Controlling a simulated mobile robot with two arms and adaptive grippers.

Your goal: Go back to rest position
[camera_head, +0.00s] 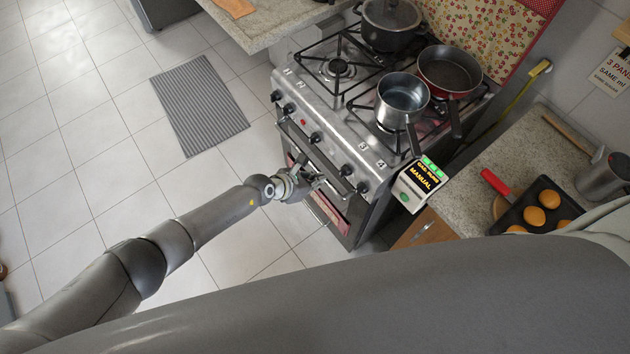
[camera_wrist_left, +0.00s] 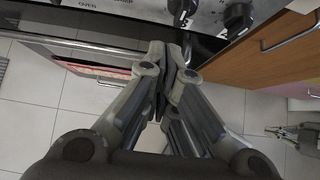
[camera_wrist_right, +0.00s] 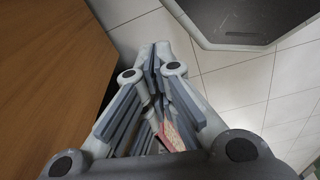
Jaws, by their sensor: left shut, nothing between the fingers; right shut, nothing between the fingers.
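My left gripper (camera_head: 314,180) is shut and empty in front of the oven's front (camera_head: 325,165), close to its handle bar. In the left wrist view its fingertips (camera_wrist_left: 172,52) meet just below the stove knobs (camera_wrist_left: 238,18); whether they touch the oven handle I cannot tell. My right gripper (camera_wrist_right: 156,58) shows in its own wrist view, shut and empty, above the floor beside a brown wooden surface (camera_wrist_right: 45,70). It is hidden in the head view.
The stove (camera_head: 350,95) holds a steel saucepan (camera_head: 403,98), a dark red pan (camera_head: 449,70) and a lidded pot (camera_head: 390,22). A black tray (camera_head: 556,205) with round orange-brown items lies on the right counter (camera_head: 515,160). Tiled floor (camera_head: 90,130) is open at left, with a grey mat (camera_head: 200,105).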

